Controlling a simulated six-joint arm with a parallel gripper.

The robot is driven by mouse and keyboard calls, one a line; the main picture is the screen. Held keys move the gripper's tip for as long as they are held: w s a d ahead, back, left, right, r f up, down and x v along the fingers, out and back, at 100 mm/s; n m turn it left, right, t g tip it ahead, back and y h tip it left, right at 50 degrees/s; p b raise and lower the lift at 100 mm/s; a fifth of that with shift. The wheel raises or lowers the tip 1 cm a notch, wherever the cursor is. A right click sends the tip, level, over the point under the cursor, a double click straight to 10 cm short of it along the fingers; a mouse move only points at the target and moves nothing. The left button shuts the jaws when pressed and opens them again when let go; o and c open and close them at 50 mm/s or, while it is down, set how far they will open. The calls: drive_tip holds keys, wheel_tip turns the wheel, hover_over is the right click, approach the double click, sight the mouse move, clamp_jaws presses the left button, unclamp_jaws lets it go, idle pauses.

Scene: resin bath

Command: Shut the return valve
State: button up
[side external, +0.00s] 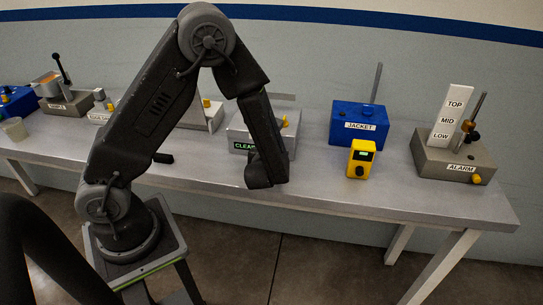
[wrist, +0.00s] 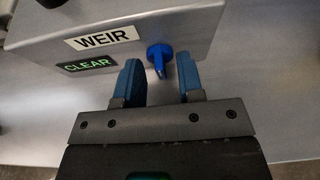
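No label reading "return" is legible in either view, so I cannot tell which control is the return valve. In the wrist view my gripper (wrist: 159,62) is open, its two blue fingers apart and empty. A blue knob (wrist: 158,52) with a pointed handle sits on the front of a grey box (wrist: 185,20) labelled WEIR. The knob shows between the fingertips, without clear contact. A green CLEAR display (wrist: 87,65) is lit on the box. In the side view this grey box (side external: 236,128) is partly behind my arm, and my gripper's fingers are hidden.
A blue JACKET box (side external: 345,112) with a lever, a yellow handheld device (side external: 361,158) and an ALARM box (side external: 432,155) stand to the right. The bench's front right (side external: 440,208) is clear.

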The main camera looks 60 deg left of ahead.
drive_tip(key=v, duration=1.3)
drive_tip(key=shift+s+d+r, duration=0.2)
drive_tip(key=shift+s, duration=0.1)
drive_tip(key=s+a+r+n+g+h, duration=0.1)
drive_tip(key=s+a+r+n+g, duration=0.45)
drive_tip(key=n, duration=0.75)
drive_tip(key=s+d+r+n+h, duration=0.2)
drive_tip(key=d+r+n+h, duration=0.1)
drive_tip(key=n, duration=0.4)
drive_tip(key=s+d+r+n+t+h, duration=0.1)
drive_tip(key=s+d+r+n+h, duration=0.1)
drive_tip(key=d+r+n+h, duration=0.2)
wheel_tip(320, 180, up, 3)
drive_tip(key=n+h, duration=0.1)
drive_tip(key=n, duration=0.1)
drive_tip(key=shift+s+n+h, duration=0.3)
drive_tip(key=shift+s+n, duration=0.1)
drive_tip(key=shift+d+r+t, duration=0.1)
drive_tip(key=shift+d+t, duration=0.05)
drive_tip(key=shift+t, duration=0.1)
